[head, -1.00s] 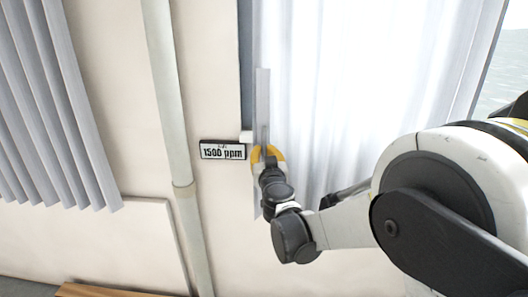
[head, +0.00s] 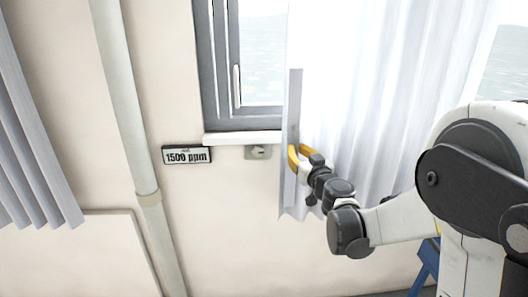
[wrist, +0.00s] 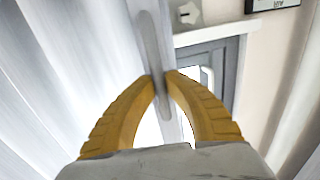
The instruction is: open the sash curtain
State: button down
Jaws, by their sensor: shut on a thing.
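The sash curtain (head: 385,110) is a white, pleated sheet hanging over the right part of the window (head: 240,65). A grey flat bar (head: 294,105) runs down its left edge. My gripper (head: 294,158), with yellow fingers, is shut on this bar near its lower part. In the wrist view the two yellow fingers (wrist: 161,78) meet on either side of the bar (wrist: 154,45), with the curtain folds (wrist: 75,60) to the left. The left part of the window, with its grey frame and white handle (head: 237,86), is uncovered.
A 1500 ppm display (head: 186,155) and a small grey wall box (head: 258,152) sit below the white sill (head: 243,137). A pipe (head: 130,120) runs down the wall. Another grey curtain (head: 30,140) hangs at far left. Something blue (head: 427,262) stands at lower right.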

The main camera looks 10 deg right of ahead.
aim_at(409, 140)
jog(key=d, duration=1.4)
jog(key=s+d, duration=0.1)
jog(key=d, duration=2.6)
jog(key=shift+s+d+p, duration=0.2)
jog(key=shift+d+p, duration=0.15)
jog(key=shift+p, duration=0.05)
jog(key=c, duration=1.4)
grip_release()
jog(key=s, duration=0.4)
jog(key=s+d, duration=0.1)
jog(key=s, duration=0.7)
jog(key=shift+d, duration=0.4)
jog(key=shift+w, duration=0.1)
